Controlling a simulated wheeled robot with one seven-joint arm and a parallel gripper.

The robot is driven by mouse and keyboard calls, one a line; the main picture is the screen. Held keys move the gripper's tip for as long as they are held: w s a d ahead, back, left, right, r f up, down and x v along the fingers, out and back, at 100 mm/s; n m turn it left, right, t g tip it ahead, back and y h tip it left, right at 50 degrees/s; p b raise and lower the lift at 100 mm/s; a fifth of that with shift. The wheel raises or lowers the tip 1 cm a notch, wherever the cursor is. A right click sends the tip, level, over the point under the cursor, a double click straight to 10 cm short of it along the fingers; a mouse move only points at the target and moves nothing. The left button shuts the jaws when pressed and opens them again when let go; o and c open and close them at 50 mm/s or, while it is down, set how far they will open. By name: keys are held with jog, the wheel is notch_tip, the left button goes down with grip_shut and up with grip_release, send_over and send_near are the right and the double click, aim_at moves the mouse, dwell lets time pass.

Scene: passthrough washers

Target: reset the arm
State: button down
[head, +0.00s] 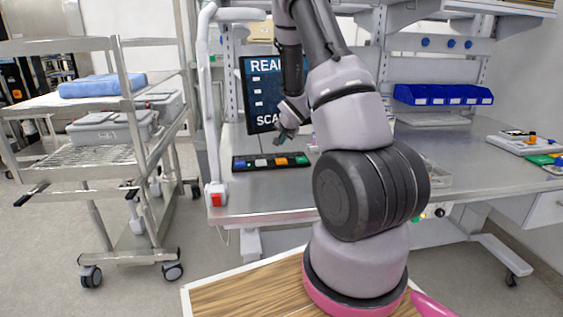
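My gripper (287,133) is at the end of my raised arm, in front of the dark screen and above the metal workbench (265,200). It is small and partly dark in the head view, so I cannot tell whether its fingers are apart or hold anything. My arm rises from its pink-ringed base and bends over, hiding the middle of the bench.
A black strip with coloured blocks (271,162) lies on the bench below my gripper. A screen (262,93) stands behind it. Blue bins (443,95) and a white tray with parts (525,143) are at right. A wire cart (95,155) with grey cases stands left.

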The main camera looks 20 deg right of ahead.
dwell(0.5)
jog(key=s+a+r+n, duration=0.1)
jog(key=s+a+r, duration=0.2)
jog(key=s+r, duration=0.5)
jog(key=s+a+r+n, duration=0.1)
jog(key=s+a+r, duration=0.25)
jog(key=r, duration=0.85)
jog(key=s+a+r+n+y, duration=0.1)
jog(key=s+a+r, duration=0.2)
jog(key=s, duration=0.5)
jog(key=s+a+r+n+g+y, duration=0.1)
jog(key=s+a+r+n, duration=0.1)
jog(key=s, duration=0.6)
jog(key=s+a+r+n+y, duration=0.1)
jog(key=s+a+r+n, duration=0.1)
jog(key=s+a+r, duration=0.2)
jog(key=s+a, duration=0.2)
jog(key=s, duration=0.2)
jog(key=shift+s+a+r+g+y, duration=0.15)
jog(key=shift+r+g+y, duration=0.15)
jog(key=shift+g, duration=0.1)
